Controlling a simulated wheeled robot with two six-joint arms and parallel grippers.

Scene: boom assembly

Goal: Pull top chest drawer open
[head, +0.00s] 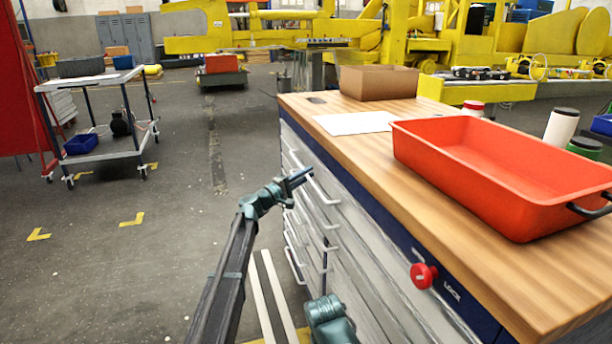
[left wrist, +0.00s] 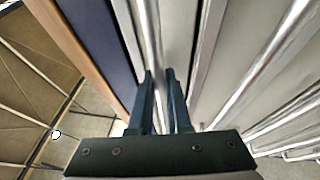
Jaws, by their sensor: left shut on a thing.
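The drawer chest (head: 370,236) has a wooden top, a dark blue upper band and grey drawer fronts with silver bar handles. My left gripper (head: 303,176) is at the upper drawer fronts, near the far end of the chest. In the left wrist view its two dark fingers (left wrist: 160,82) are shut on the top drawer handle (left wrist: 149,30), a silver bar running up between them. The drawer front (left wrist: 182,38) shows beside the bar. I cannot tell whether the top drawer stands out at all. My right gripper's fingers are not in view.
On the chest top stand an orange tray (head: 470,180), a cardboard box (head: 378,84) and a white sheet (head: 355,123). A red knob (head: 422,276) sticks out of the chest's blue band. A trolley (head: 100,150) stands far left. The floor (head: 150,265) left of the chest is clear.

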